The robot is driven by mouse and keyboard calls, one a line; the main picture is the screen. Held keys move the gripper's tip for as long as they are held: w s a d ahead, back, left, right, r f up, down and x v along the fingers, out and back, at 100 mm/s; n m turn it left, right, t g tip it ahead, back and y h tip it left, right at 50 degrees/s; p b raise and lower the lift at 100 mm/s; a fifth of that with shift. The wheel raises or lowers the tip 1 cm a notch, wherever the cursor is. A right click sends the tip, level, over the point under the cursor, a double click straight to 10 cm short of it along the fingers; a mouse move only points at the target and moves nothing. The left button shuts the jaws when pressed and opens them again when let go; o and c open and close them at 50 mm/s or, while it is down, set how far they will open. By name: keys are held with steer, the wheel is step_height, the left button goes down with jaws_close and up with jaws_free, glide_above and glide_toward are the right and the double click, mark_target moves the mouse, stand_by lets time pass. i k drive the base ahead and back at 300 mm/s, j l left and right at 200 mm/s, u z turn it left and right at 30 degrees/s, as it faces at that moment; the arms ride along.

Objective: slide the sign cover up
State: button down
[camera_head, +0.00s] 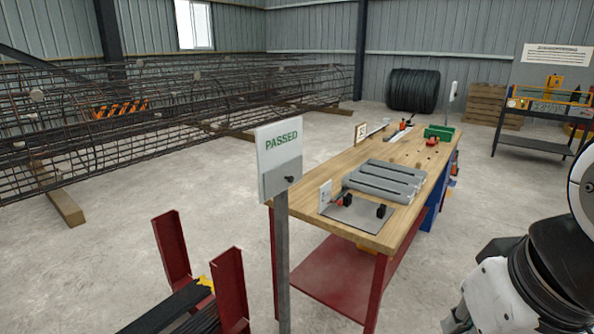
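The sign (279,141) stands on a grey post at the centre of the view. Its white upper part shows the green word PASSED. A grey cover plate (275,183) sits over its lower part, with a small black knob (289,179) on its right side. What lies behind the plate is hidden. Part of my white and black arm shows at the lower right, well apart from the sign.
A wooden workbench (334,173) with grey rollers stands just right of and behind the sign. A red rack (171,252) holding dark bars stands at lower left. Rebar cages (150,125) lie behind on the left. Bare floor lies between the bench and my arm.

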mark_target(277, 180)
steer(key=i+l, duration=0.15)
steer(key=i, duration=0.25)
steer(key=i+l, duration=0.15)
steer(key=i, duration=0.25)
